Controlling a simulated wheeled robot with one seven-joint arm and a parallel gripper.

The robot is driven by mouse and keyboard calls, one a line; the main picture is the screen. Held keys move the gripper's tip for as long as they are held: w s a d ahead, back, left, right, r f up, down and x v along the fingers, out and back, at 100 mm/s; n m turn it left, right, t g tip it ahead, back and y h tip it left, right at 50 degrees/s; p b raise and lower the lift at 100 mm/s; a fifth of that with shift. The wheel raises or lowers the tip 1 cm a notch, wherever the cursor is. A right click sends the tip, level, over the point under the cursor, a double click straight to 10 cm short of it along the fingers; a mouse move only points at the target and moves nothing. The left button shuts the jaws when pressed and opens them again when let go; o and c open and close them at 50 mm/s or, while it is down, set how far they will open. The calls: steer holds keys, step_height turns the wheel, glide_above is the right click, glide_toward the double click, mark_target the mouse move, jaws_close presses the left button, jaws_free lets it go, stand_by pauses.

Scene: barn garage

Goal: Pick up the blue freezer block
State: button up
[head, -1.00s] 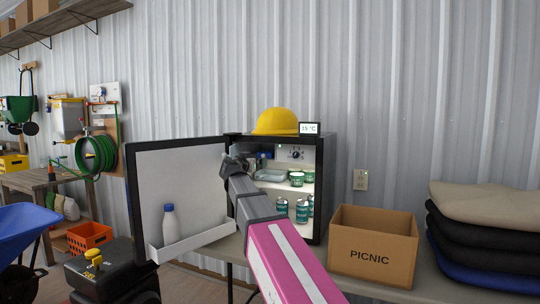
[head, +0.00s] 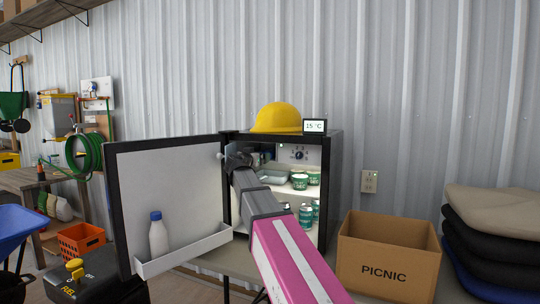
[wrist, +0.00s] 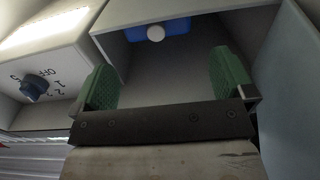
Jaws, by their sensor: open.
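The blue freezer block (wrist: 180,27) shows in the wrist view at the top middle, with a round white cap on its face. It sits at the far end of a grey compartment inside the small fridge (head: 335,190). My gripper (wrist: 169,82) is open and empty, its two green pads apart and pointing toward the block, with a clear gap before it. In the head view my arm reaches into the open fridge at its upper left; the fingertips are hidden there, and I cannot make out the block.
The open fridge door (head: 170,200), holding a white bottle (head: 158,238), stands left of my arm. Green tubs (head: 300,181), cans (head: 306,215) and a dial are inside. A yellow hard hat (head: 276,118) is on top. A PICNIC box (head: 386,273) stands right.

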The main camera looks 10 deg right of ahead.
mark_target(264, 152)
steer(key=x, duration=0.8)
steer(key=shift+d+r, duration=0.1)
steer(key=shift+r, duration=0.05)
steer(key=shift+s, duration=0.1)
steer(key=c, duration=0.9)
